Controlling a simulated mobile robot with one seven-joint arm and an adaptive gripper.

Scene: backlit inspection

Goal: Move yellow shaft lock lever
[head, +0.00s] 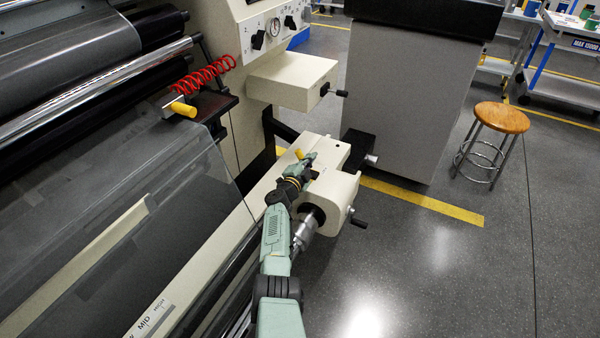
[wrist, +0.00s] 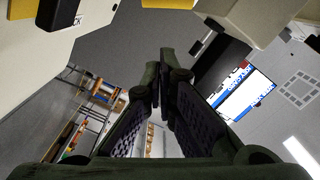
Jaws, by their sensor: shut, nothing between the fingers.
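The yellow shaft lock lever (head: 299,153) shows as a small yellow tip on the cream machine housing, right beside my gripper (head: 307,161) in the head view. My arm hides part of it. In the wrist view, a yellow piece, which looks like the lever (wrist: 28,8), is cut off at the upper left corner, near a black part and a label ending in "CK". My gripper (wrist: 167,75) is shut and empty, with its fingertips together and apart from that yellow piece. Whether the gripper touches the lever cannot be told from the head view.
Another yellow handle (head: 182,108) sits by a red coiled hose (head: 205,75) on the left. A cream bearing block with a black crank (head: 358,222) stands just right of my arm. A grey cabinet (head: 410,95) and a stool (head: 501,118) stand farther off.

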